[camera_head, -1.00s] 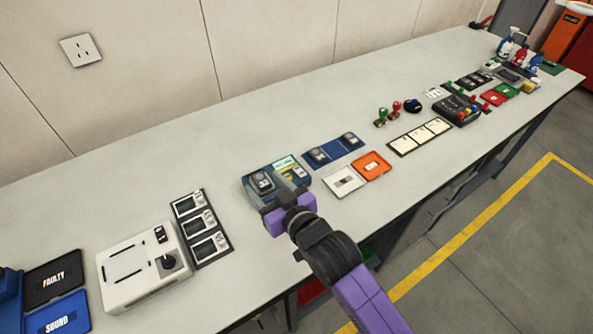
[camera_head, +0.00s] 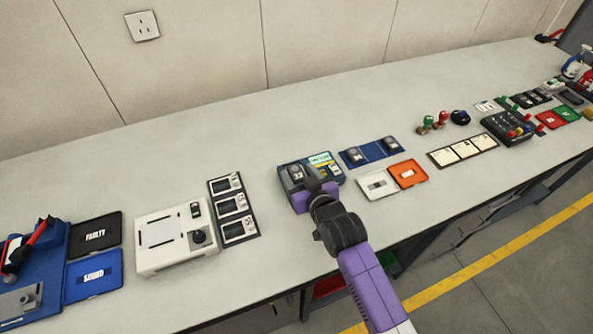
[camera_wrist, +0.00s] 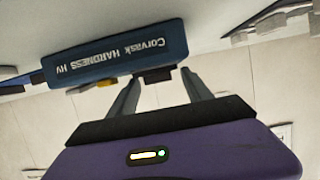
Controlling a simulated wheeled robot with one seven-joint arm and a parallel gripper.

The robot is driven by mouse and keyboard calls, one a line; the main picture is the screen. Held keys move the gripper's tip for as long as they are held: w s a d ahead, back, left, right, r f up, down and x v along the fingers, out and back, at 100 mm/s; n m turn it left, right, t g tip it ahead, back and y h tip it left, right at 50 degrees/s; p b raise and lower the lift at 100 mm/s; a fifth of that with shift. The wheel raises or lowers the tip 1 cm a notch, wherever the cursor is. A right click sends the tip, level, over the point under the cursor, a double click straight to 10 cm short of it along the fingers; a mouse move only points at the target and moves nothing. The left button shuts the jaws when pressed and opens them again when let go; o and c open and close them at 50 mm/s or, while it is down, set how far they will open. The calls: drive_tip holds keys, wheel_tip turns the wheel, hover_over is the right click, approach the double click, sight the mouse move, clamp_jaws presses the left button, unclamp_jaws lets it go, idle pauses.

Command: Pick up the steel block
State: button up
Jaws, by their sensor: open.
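A blue hardness tester (camera_head: 332,173) stands on the bench, with a dark grey block-like part (camera_head: 295,173) on its left side. Two small grey blocks (camera_head: 355,154) (camera_head: 389,142) sit on a blue mat behind and to the right of it. I cannot tell which of these grey pieces is the steel block. My purple gripper (camera_head: 312,194) is at the tester's near edge. In the wrist view, my gripper (camera_wrist: 163,75) is open, its fingers pointing at the tester's lettered front (camera_wrist: 110,58). A small dark piece (camera_wrist: 158,75) shows between the fingertips; nothing looks gripped.
A white device with a knob (camera_head: 170,242) and a panel of displays (camera_head: 234,208) lie to the left. Trays marked FAULTY (camera_head: 95,237) and SOUND (camera_head: 93,275) are farther left. White (camera_head: 377,186) and orange (camera_head: 408,173) trays lie right of my gripper.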

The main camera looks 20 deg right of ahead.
sight(299, 175)
drive_tip(key=shift+w, duration=0.15)
clamp_jaws()
drive_tip(key=shift+r, duration=0.15)
wheel_tip(299, 175, up, 20)
drive_tip(key=b, duration=0.1)
idle(0.6)
